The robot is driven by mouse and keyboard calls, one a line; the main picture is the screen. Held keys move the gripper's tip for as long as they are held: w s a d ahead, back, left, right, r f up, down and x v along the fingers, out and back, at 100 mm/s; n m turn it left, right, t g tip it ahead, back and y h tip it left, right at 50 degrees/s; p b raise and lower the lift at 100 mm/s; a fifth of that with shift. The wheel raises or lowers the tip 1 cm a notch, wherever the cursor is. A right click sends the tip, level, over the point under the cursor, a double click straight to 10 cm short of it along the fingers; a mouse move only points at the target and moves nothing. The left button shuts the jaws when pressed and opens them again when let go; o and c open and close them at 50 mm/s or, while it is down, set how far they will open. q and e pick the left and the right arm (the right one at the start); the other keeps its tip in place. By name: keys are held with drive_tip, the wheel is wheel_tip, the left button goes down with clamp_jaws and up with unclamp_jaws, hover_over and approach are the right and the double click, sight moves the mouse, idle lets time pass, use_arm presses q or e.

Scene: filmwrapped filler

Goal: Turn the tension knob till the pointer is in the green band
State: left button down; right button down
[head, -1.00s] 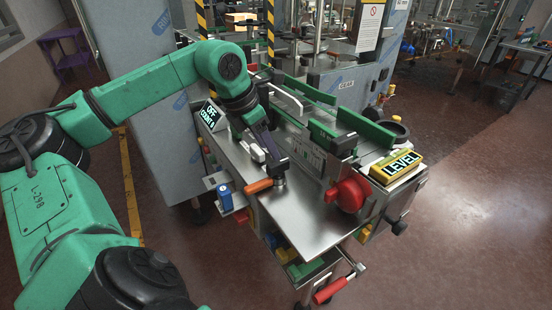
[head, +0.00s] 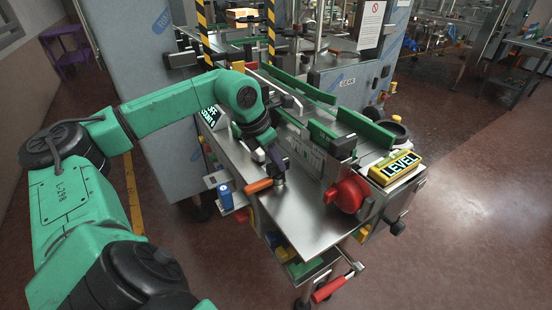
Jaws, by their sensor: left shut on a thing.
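My left gripper (head: 277,172) reaches down onto the front left part of the machine's steel bench top (head: 305,218). It is shut on a small grey metal knob (head: 279,182), whose lower part shows under the fingertips; this looks like the tension knob, mostly hidden by the fingers. An orange handle-like piece (head: 258,186) lies just left of the fingertips, at the bench edge. I cannot make out the pointer or the green band. My right gripper is not in view.
A red handwheel (head: 348,192) stands right of the bench top, with a yellow LEVEL sign (head: 395,167) beyond it. A blue can (head: 225,196) sits on a side shelf. A red-handled crank (head: 330,288) juts out in front.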

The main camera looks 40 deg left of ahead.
use_arm(q)
drive_tip(key=shift+m, duration=0.3)
